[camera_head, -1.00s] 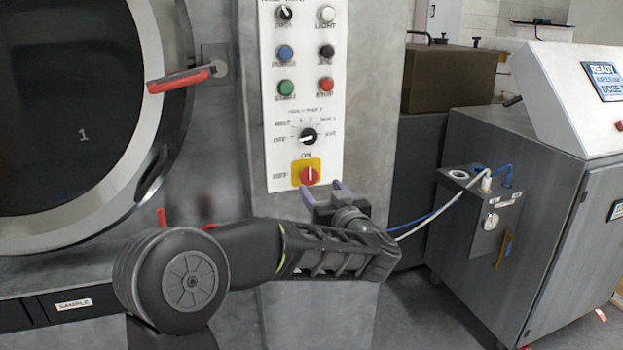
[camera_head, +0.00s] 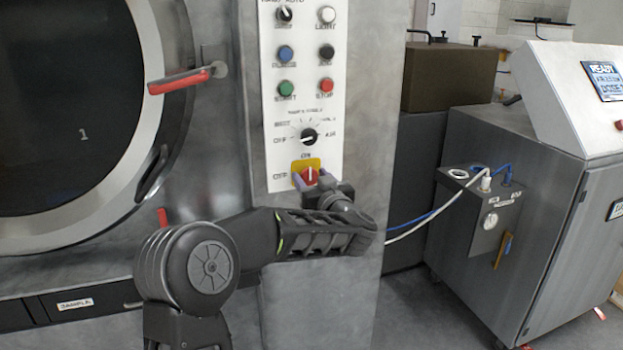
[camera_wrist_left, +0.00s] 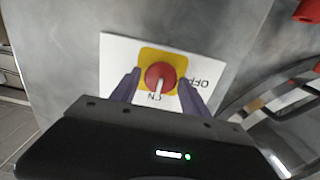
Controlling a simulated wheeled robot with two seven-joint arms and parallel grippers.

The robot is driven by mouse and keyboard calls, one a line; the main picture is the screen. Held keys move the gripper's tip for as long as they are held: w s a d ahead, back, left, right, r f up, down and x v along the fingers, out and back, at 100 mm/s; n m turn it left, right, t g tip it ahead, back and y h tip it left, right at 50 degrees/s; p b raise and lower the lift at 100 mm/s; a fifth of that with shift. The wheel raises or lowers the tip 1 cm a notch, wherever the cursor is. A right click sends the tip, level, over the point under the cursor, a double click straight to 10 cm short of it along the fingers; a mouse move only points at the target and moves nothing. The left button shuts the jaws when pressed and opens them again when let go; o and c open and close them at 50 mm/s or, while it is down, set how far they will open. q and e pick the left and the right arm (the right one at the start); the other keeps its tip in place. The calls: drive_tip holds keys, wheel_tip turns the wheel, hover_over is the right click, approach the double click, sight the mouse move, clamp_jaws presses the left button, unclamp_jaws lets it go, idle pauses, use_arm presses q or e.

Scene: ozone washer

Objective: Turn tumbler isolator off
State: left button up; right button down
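The tumbler isolator is a red rotary knob (camera_head: 309,175) on a yellow plate (camera_head: 305,164), low on the white control panel (camera_head: 322,95). ON is printed above it and OFF to its left. In the left wrist view the knob (camera_wrist_left: 160,77) shows a pale pointer line directed towards the ON label. My left gripper (camera_head: 312,181) is at the knob in the head view. In the wrist view its two purple fingers (camera_wrist_left: 157,88) are spread, one on each side of the knob, with gaps visible between. My right gripper is not in view.
Above the knob are a black selector (camera_head: 308,136) and several coloured buttons. The washer door with a red handle (camera_head: 180,82) is at the left. A grey cabinet (camera_head: 530,200) with hoses stands at the right.

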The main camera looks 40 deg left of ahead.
use_arm(q)
drive_tip(key=c, duration=1.1)
drive_tip(key=shift+o, duration=0.2)
drive_tip(key=shift+n, duration=0.4)
drive_tip(key=n+b, duration=0.3)
drive_tip(key=n, duration=0.1)
drive_tip(key=shift+f, duration=0.15)
drive_tip(key=n+b, duration=0.3)
drive_tip(key=n, duration=0.1)
drive_tip(key=shift+s+a+b, duration=0.1)
drive_tip(key=shift+s+b, duration=0.05)
drive_tip(key=shift+b, duration=0.15)
drive_tip(key=n+b, duration=0.2)
drive_tip(key=n, duration=0.1)
drive_tip(key=n+b, duration=0.2)
drive_tip(key=shift+f+n, duration=0.2)
drive_tip(key=shift+n, duration=0.2)
drive_tip(key=shift+n+b, duration=1.25)
drive_tip(key=shift+n, duration=0.45)
drive_tip(key=shift+r, duration=0.1)
